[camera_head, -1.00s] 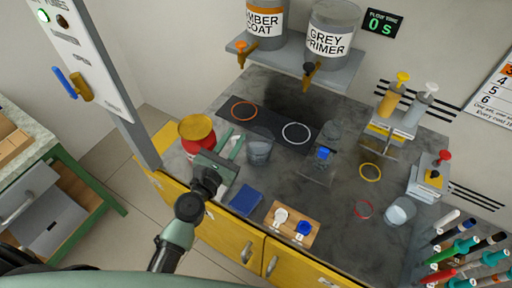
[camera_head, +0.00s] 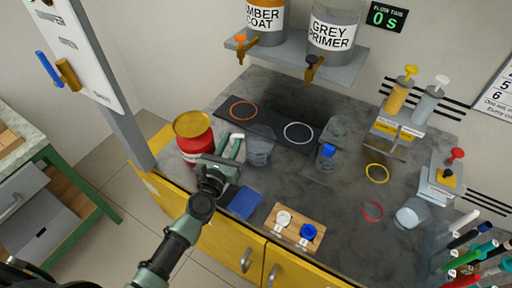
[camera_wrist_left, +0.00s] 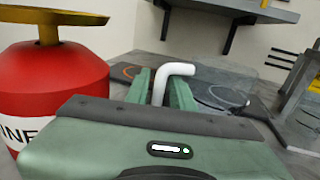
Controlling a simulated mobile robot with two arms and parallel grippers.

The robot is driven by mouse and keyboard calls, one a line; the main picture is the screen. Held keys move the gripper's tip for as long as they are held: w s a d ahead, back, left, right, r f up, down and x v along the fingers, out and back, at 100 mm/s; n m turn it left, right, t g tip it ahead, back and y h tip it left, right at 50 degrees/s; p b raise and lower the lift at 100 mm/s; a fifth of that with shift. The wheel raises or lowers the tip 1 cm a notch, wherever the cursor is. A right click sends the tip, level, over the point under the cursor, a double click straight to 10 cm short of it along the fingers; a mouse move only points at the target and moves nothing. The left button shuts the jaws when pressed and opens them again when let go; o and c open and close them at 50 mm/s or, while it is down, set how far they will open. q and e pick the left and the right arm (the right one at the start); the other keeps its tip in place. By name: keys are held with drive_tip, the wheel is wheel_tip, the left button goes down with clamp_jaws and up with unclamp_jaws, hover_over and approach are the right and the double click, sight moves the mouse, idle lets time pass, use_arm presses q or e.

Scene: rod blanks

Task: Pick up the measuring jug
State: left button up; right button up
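The measuring jug (camera_head: 260,152) is a clear vessel standing on the grey worktop, left of centre in the head view. Its white handle (camera_wrist_left: 174,70) points toward my left gripper and shows best in the left wrist view. My left gripper (camera_head: 233,145) has its two green fingers apart, one on each side of the handle. In the left wrist view, the fingers (camera_wrist_left: 163,88) have the upright part of the handle between them; whether they touch it is not clear. The jug's clear body is faint behind the fingers. My right gripper is not in view.
A red can (camera_head: 193,133) with a yellow top stands close left of my left gripper. A dark mat (camera_head: 270,125) with orange and white rings lies behind the jug. A blue pad (camera_head: 244,202) and a wooden board (camera_head: 295,228) lie in front. Paint dispensers (camera_head: 333,35) hang above.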

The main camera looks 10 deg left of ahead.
use_arm(q)
drive_tip(key=w, duration=0.3)
drive_tip(key=shift+w+d, duration=0.2)
drive_tip(key=shift+w, duration=0.1)
drive_tip(key=shift+s, duration=0.1)
drive_tip(key=shift+c, duration=0.2)
clamp_jaws()
idle(0.9)
